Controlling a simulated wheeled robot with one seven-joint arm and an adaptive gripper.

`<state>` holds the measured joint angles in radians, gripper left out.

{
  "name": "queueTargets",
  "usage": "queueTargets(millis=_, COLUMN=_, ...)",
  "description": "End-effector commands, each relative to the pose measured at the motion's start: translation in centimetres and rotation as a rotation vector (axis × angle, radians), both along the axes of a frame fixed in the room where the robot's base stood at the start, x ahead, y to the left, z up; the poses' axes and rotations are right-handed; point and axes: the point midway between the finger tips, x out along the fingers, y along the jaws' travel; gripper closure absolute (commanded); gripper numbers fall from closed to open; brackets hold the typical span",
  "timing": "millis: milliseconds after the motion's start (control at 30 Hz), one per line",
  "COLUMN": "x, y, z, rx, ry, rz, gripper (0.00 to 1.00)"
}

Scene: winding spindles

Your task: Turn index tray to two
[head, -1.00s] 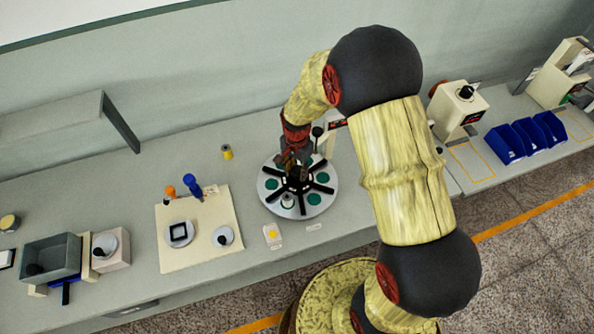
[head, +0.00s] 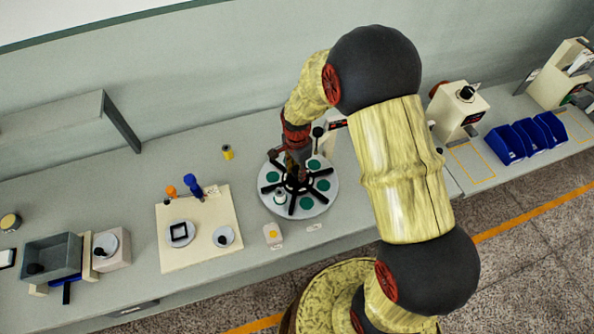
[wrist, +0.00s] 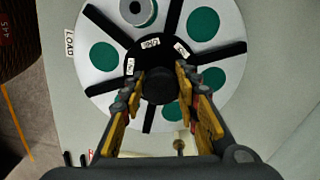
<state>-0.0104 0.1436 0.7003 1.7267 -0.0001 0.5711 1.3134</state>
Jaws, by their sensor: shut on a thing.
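The index tray (head: 318,204) is a round pale disc with black radial dividers and green round pads, lying on the bench. It also fills the wrist view (wrist: 84,75). A small metal spool (wrist: 137,10) sits in one of its sections, at the top of the wrist view. My gripper (wrist: 158,90) is over the tray's centre, its fingers shut around the black central knob (wrist: 157,86). Small white number labels sit on the black hub around the knob. A LOAD label (wrist: 70,45) lies beside the tray's rim. In the head view my gripper (head: 295,176) hides part of the hub.
A cream board (head: 170,256) with screwdriver-like blue and orange handles lies left of the tray. A yellow spool (head: 228,152) stands behind it. A small card with a yellow button (head: 272,233) is in front. Blue bins (head: 527,138) stand far right.

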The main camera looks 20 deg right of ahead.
Motion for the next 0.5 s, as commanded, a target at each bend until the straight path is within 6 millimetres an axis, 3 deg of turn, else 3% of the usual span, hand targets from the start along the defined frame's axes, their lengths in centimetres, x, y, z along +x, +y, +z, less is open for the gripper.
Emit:
queueTargets(millis=467, x=0.05, y=0.04, z=0.03, rx=0.0, ry=-0.001, rz=-0.007, gripper=1.0)
queueTargets(millis=500, x=0.05, y=0.04, z=0.03, rx=0.0, ry=-0.001, rz=-0.007, gripper=0.67)
